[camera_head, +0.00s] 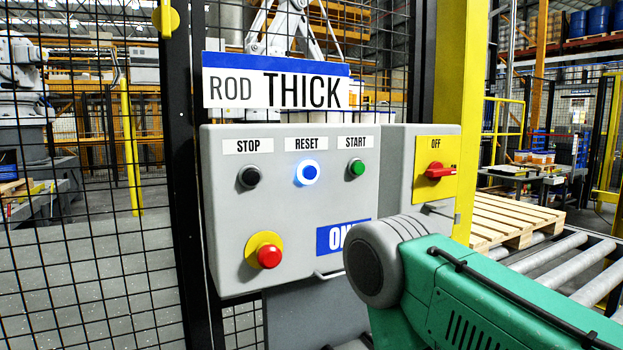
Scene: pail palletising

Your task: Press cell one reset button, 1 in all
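The grey control box (228,215) faces me in the middle of the camera_head view. Its reset button (310,172) is blue with a bright, lit white ring, under the label RESET (306,144). A black stop button (249,177) is to its left and a green start button (357,167) to its right. Nothing touches the reset button. A green and grey arm link of mine comes in from the lower right and hides the box's lower right part. Neither of my grippers is in view.
A red emergency button (268,255) on a yellow base is below the buttons. A red rotary switch (438,171) is at the right. A ROD THICK sign (276,86) hangs above. Black mesh fence (90,240) stands left; a wooden pallet (510,217) and rollers (555,250) are right.

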